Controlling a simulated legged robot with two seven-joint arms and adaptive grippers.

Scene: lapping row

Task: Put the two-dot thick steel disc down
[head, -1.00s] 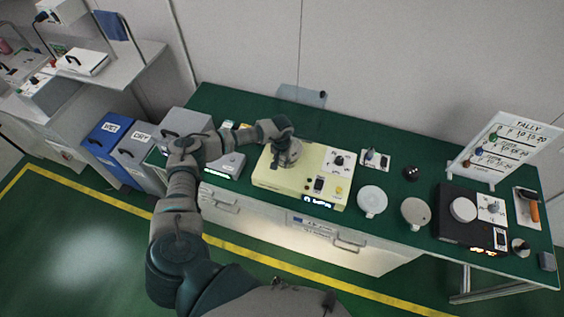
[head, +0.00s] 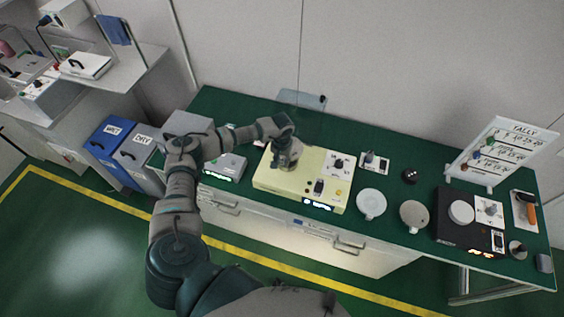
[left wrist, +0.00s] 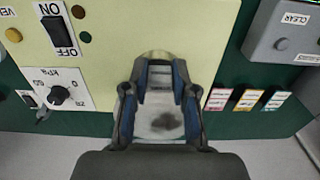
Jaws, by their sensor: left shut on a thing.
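My left gripper (head: 284,140) is over the left part of the cream machine (head: 262,182), pointing down. It is shut on a grey round disc (head: 288,158), partly hidden under the fingers. In the left wrist view the gripper (left wrist: 159,88) has its blue-lined fingers on either side of a pale grey surface with a dark smudge. No dots can be made out on the disc. I cannot tell whether the disc touches the machine's top. My right gripper is not in view.
A white round plate (head: 371,204) and a beige one (head: 414,214) lie right of the cream machine. A black machine (head: 452,238) bears a white disc (head: 461,212). A grey box (head: 226,167) stands left. A tally board (head: 507,150) stands at the far right.

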